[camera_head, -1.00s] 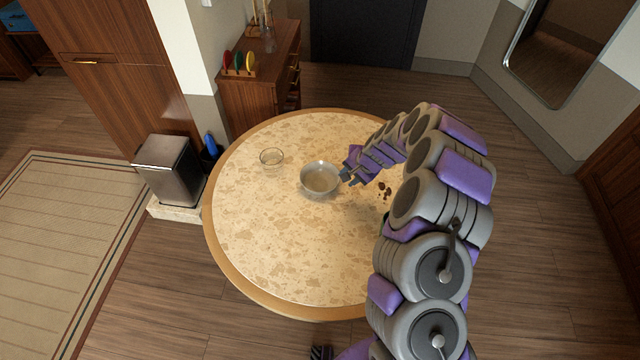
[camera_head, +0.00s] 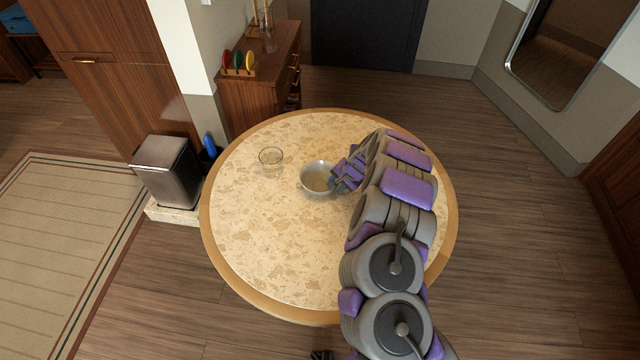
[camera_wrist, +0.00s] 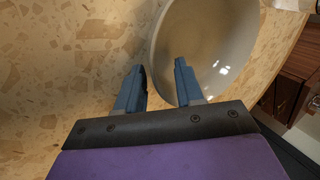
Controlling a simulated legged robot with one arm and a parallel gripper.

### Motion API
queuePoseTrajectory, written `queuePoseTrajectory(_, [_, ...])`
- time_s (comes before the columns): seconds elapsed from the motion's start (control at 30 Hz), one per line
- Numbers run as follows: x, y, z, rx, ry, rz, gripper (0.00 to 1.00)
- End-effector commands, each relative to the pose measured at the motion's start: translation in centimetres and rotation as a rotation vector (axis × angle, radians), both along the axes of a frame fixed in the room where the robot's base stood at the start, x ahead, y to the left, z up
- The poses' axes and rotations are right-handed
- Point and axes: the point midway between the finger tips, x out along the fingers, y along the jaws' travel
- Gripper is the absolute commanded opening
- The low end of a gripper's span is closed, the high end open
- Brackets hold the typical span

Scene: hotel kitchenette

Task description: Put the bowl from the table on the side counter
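A pale, shiny bowl (camera_head: 316,178) stands upright near the middle of the round speckled table (camera_head: 250,235). My gripper (camera_head: 338,180) is at the bowl's right rim in the head view. In the wrist view, the bowl (camera_wrist: 215,40) fills the upper middle. My gripper's two blue fingers (camera_wrist: 160,68) are apart, one over the bowl's inside and one outside, with the rim between them. I cannot tell whether either finger touches it. A wooden cabinet (camera_head: 262,98) with a flat top, perhaps the side counter, stands behind the table.
A small clear glass bowl (camera_head: 271,158) stands on the table left of the bowl. A rack of coloured plates (camera_head: 238,63) and a glass vessel (camera_head: 268,42) stand on the cabinet. A metal bin (camera_head: 166,170) is left of the table. Floor to the right is clear.

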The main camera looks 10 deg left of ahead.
Motion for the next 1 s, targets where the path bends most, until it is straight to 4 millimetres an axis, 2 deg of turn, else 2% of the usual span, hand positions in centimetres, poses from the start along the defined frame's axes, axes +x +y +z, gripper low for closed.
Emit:
queuePoseTrajectory(0.23, [0.02,0.00,0.02,0.001,-0.001,0.000,0.35])
queuePoseTrajectory(0.6, [0.01,0.02,0.01,0.001,0.000,0.000,0.00])
queuePoseTrajectory(1.0, [0.07,-0.02,-0.07,0.001,0.001,0.000,0.00])
